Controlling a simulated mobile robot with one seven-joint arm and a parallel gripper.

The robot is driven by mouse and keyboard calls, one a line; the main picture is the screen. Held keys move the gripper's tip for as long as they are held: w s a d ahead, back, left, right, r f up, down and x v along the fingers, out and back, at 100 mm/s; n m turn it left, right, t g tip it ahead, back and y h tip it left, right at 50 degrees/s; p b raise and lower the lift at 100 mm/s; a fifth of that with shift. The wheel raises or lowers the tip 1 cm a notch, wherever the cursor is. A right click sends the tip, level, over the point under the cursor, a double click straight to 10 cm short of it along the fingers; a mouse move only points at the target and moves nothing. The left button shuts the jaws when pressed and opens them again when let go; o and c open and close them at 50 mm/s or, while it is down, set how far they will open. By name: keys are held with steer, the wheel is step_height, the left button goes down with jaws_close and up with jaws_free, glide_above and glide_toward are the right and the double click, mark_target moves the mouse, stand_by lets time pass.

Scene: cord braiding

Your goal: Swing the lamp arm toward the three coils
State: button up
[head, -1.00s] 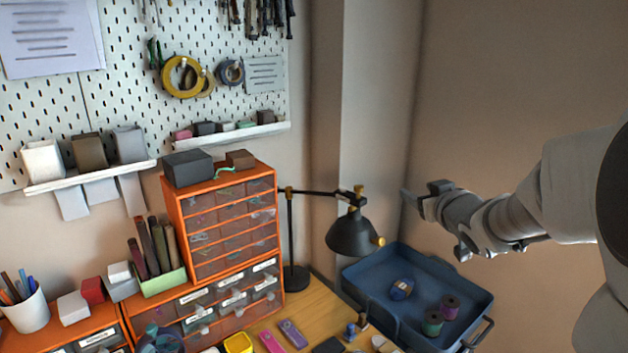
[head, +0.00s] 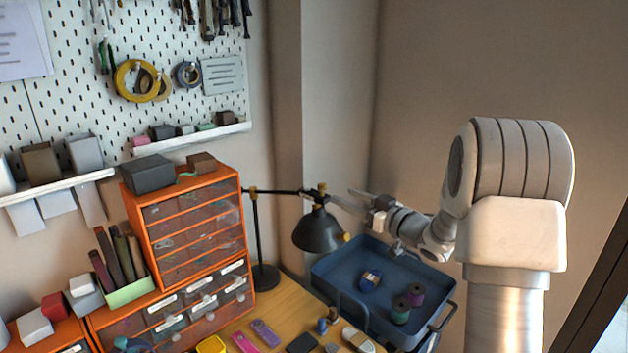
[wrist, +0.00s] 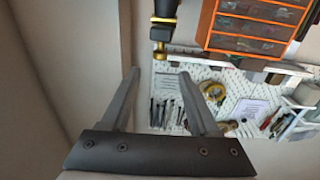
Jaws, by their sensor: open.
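The blue tray (head: 322,277) sits right of the desk. Orange drawer units (head: 133,208) stand left of the lamp, under a pegboard (head: 85,95). Small items lie on the desktop (head: 284,297). The wall is behind the lamp.

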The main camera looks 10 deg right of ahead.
mark_target(314, 191)
steer(key=p+x, duration=0.1)
steer(key=x, duration=1.1)
steer(key=shift+w+a+p, duration=0.15)
steer(key=shift+w+p, duration=0.15)
steer(key=shift+p, duration=0.05)
jaws_close()
stand_by(0.7)
